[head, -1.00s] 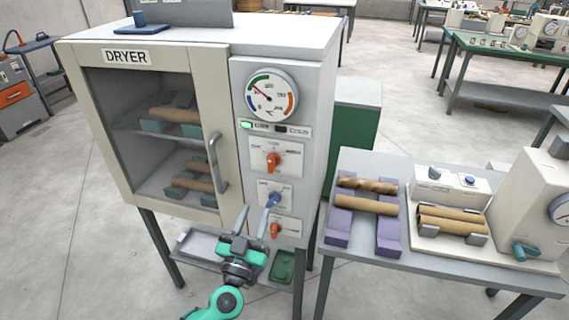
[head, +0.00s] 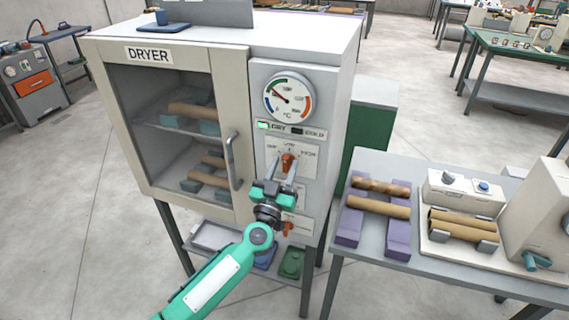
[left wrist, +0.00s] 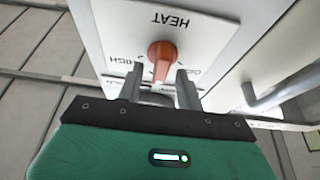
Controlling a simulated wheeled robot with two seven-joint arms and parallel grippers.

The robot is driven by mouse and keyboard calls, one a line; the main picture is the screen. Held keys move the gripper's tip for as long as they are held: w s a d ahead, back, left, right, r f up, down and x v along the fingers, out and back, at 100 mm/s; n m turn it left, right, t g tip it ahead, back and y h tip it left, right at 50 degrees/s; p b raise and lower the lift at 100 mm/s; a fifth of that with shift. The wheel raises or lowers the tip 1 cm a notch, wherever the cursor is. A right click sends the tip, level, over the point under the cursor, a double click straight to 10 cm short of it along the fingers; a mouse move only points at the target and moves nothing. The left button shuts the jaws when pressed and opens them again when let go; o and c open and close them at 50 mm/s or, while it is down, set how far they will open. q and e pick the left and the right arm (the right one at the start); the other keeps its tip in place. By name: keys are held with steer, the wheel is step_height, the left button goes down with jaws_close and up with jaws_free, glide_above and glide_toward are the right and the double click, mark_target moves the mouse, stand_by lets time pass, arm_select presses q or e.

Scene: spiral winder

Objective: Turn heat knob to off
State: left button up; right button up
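The heat knob (head: 288,162) is orange and sits on a white plate on the dryer's front panel, under the gauge. In the left wrist view, which is upside down, the heat knob (left wrist: 161,52) shows between my finger ends, under the word HEAT. My left gripper (head: 283,170) is open, its fingers spread at the knob's lower side; contact cannot be told. My right gripper is not in view.
The dryer's door handle (head: 233,162) stands out just left of the panel. A lower orange knob (head: 287,228) is below my gripper; the blue knob is mostly hidden behind it. A table (head: 375,262) with rolls and a machine stands at right.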

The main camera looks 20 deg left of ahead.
arm_select(q)
steer(key=shift+w+r, duration=0.2)
steer(key=shift+w, duration=0.25)
steer(key=c, duration=0.6)
steer(key=shift+c, duration=0.2)
